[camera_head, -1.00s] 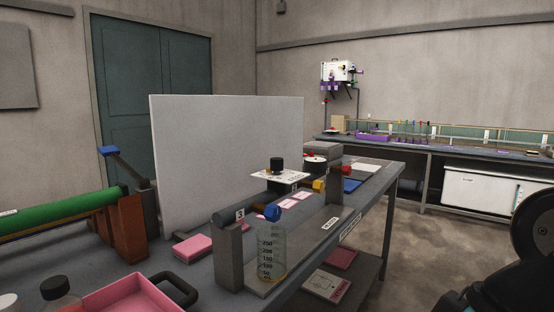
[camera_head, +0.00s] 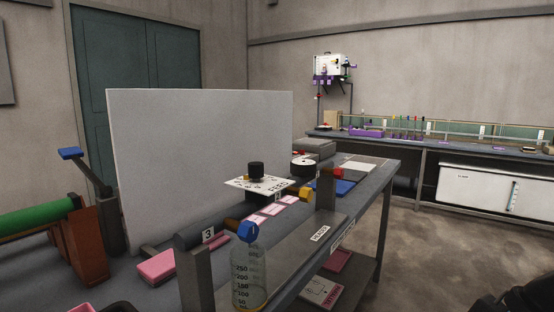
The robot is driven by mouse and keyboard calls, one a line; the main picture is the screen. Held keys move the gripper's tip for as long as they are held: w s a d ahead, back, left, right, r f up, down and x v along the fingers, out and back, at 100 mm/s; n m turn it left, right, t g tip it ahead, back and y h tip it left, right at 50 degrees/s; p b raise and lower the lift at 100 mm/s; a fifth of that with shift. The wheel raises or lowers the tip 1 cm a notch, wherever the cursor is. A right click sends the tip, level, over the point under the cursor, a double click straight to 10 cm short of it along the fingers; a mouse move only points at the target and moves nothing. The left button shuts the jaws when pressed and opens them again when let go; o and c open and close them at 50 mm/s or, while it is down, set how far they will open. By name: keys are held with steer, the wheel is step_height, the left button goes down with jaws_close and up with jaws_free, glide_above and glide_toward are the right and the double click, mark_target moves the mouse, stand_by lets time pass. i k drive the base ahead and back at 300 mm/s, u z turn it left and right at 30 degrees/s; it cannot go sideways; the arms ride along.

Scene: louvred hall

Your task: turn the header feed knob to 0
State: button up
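A black round knob (camera_head: 255,171) stands on a white plate (camera_head: 278,187) marked with figures and the word FEED. The plate sits on the bench in front of the large white panel. Its figures are too small to read, and I cannot tell where the knob points. A label reading HEADER (camera_head: 320,233) is on the bench's front part. My gripper is not in view; only a dark piece, likely of my arm, shows at the bottom right corner.
A blue-capped bottle (camera_head: 249,280) and a grey post (camera_head: 325,190) stand on the near side of the knob. The white panel (camera_head: 200,150) rises behind it. A round white-topped dial (camera_head: 304,166) is just to its right. Floor (camera_head: 420,260) is clear on the right.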

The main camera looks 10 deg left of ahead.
mark_target(255, 169)
steer(key=u, duration=0.3)
steer(key=i, duration=0.5)
steer(key=u, duration=0.55)
